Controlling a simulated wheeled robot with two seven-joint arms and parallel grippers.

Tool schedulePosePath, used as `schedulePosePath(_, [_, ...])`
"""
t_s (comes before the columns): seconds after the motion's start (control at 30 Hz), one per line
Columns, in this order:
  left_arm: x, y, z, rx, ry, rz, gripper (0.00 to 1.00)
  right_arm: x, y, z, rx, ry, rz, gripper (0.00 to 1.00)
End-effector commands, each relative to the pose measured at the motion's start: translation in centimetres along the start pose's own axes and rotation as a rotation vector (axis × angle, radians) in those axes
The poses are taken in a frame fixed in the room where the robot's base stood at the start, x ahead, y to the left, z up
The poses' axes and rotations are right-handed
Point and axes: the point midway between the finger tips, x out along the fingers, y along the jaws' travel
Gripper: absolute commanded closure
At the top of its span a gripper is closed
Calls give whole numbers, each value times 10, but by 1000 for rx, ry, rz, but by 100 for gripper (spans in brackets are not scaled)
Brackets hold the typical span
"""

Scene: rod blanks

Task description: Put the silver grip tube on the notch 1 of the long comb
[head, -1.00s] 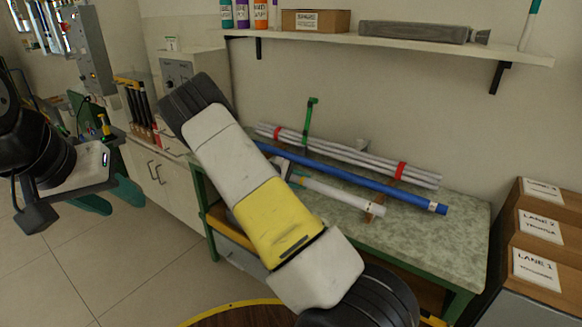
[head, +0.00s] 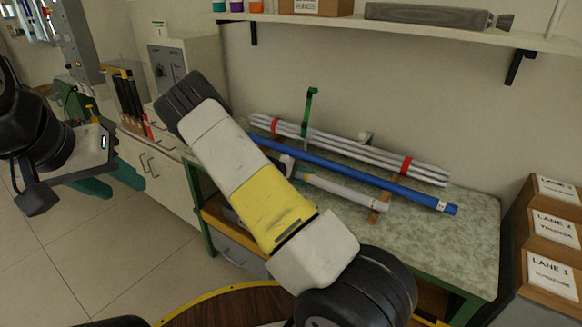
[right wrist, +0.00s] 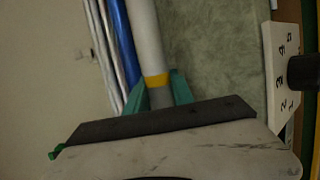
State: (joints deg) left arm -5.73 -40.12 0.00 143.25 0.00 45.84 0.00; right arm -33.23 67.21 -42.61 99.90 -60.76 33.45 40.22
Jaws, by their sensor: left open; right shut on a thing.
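The silver grip tube (head: 346,192), pale grey with a yellow band, lies along the near side of the blue tube (head: 350,172) in the head view. My right gripper (right wrist: 156,78) is shut on the grip tube (right wrist: 145,35) near that band. My right arm hides most of this gripper in the head view. A wooden support (head: 380,207) shows by the tube's far end; I cannot tell whether the tube touches it or whether it is the long comb. A white numbered plate (right wrist: 278,58) stands right of the tube. My left gripper (head: 120,186) is open and empty, far left.
White tubes with red bands (head: 345,150) lie at the back of the green-topped bench (head: 465,240). A green upright (head: 308,112) rises behind the blue tube. Lane boxes (head: 552,235) stand at the right. A shelf (head: 400,33) hangs above. The bench's right end is clear.

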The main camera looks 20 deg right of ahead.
Motion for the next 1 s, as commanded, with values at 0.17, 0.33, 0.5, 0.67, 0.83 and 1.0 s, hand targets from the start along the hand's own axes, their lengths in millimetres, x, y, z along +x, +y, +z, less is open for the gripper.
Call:
schedulePosePath(0.17, [0,0,0,0,0,0,57,3,-5,-1,-1,-1,1,100])
schedulePosePath(0.33, [0,0,0,0,0,0,57,4,-6,-1,-1,-1,0,53])
schedulePosePath(0.5, [0,0,0,0,0,0,57,4,-7,-1,-1,-1,-1,49])
schedulePosePath(0.67, [0,0,0,0,0,0,57,4,-7,-1,-1,0,-2,49])
schedulePosePath(0.83, [0,0,0,0,0,0,57,-2,2,0,2,1,-3,49])
schedulePosePath(1.0, [0,0,0,0,0,0,57,-37,0,-1,-1,5,-2,49])
